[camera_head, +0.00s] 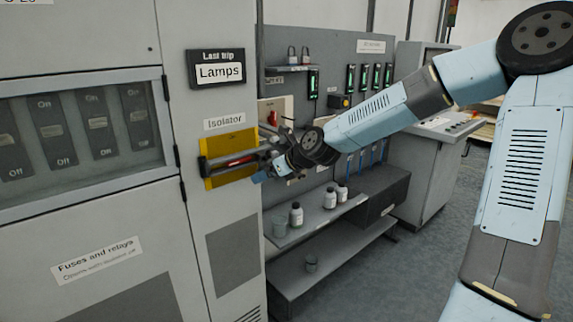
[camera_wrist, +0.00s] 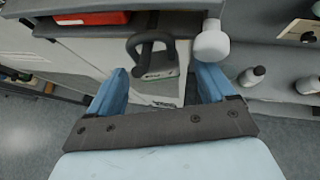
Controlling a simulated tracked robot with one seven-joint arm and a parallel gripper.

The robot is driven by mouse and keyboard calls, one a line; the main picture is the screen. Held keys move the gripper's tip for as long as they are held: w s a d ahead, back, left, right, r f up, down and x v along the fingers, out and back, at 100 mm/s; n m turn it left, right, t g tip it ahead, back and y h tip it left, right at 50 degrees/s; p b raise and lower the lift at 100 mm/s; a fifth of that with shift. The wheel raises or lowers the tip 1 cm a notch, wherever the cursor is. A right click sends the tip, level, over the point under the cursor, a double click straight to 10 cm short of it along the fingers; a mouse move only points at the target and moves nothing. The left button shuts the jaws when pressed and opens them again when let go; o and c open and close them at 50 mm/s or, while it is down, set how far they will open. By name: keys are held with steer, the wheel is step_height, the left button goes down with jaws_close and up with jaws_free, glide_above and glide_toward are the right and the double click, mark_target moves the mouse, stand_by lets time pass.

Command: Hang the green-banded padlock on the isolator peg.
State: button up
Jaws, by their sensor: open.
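In the head view my gripper (camera_head: 264,171) is at the yellow isolator plate (camera_head: 228,181), and I cannot make out the padlock there.
A red isolator handle (camera_wrist: 90,18) lies close to the left. Two padlocks (camera_head: 298,54) stand on a small shelf on the grey board. Bottles (camera_head: 296,213) stand on a lower shelf (camera_head: 320,218). The grey cabinet (camera_head: 90,220) fills the left.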

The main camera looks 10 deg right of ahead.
steer(key=shift+v, duration=6.4)
steer(key=s+d+f+n+g+h, duration=0.2)
steer(key=s+f+n+g+h, duration=0.35)
steer(key=f+n, duration=0.6)
steer(key=s+d+r+n+t+h, duration=0.1)
steer(key=s+d+r+n, duration=0.2)
steer(key=s+r+n, duration=0.2)
steer(key=s+d+r+n+t+h, duration=0.1)
steer(key=s+d+r+n, duration=0.3)
steer(key=s, duration=0.6)
steer(key=s+d+r+n+t+h, duration=0.1)
steer(key=s+d+r+n, duration=0.2)
steer(key=s+r+n, duration=0.2)
steer(key=shift+s+d+r+n+t, duration=0.4)
steer(key=shift+s+r, duration=0.45)
steer(key=shift+s, duration=0.4)
